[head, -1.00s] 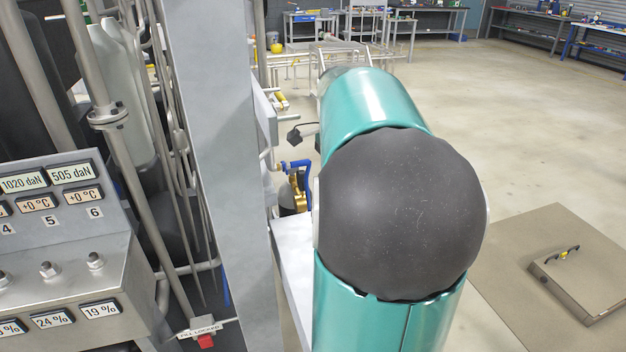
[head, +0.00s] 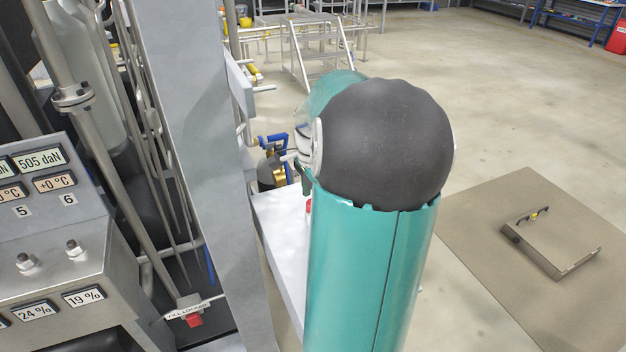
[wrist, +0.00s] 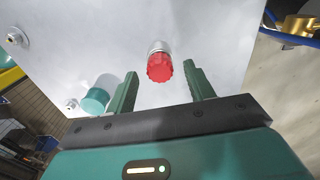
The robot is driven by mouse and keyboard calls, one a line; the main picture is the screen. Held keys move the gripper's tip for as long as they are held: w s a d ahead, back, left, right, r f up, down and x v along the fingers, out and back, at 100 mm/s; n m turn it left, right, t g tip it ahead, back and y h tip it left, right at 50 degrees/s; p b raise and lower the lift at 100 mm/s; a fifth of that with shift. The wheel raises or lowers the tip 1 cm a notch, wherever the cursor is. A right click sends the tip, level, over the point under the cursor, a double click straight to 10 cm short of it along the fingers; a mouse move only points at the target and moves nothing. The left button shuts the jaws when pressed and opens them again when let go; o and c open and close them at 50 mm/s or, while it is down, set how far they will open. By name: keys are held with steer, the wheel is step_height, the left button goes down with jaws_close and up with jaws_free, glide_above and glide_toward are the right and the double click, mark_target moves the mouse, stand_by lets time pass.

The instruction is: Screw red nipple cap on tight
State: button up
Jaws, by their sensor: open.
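The red cap (wrist: 160,67) sits on a silver threaded collar on a pale panel (wrist: 222,35) in the wrist view. My gripper (wrist: 160,75) is open, with one green finger on each side of the cap and visible gaps between. The fingertips point at the panel, and I cannot tell whether they reach the cap's depth. In the head view my own arm hides most of the gripper. A small bit of red (head: 308,206) shows beside the arm there, perhaps the same cap.
A teal cap (wrist: 95,101) stands on the panel left of my gripper. Bare metal fittings (wrist: 16,37) sit further left. Blue and brass piping (head: 275,160) is behind the white ledge (head: 281,222). A grey column (head: 190,130) and pipes stand left of my arm.

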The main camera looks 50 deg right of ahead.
steer(key=shift+f, duration=0.65)
jaws_close()
steer(key=m, duration=0.3)
steer(key=shift+w+a, duration=0.1)
steer(key=m, duration=0.2)
steer(key=shift+m, duration=0.4)
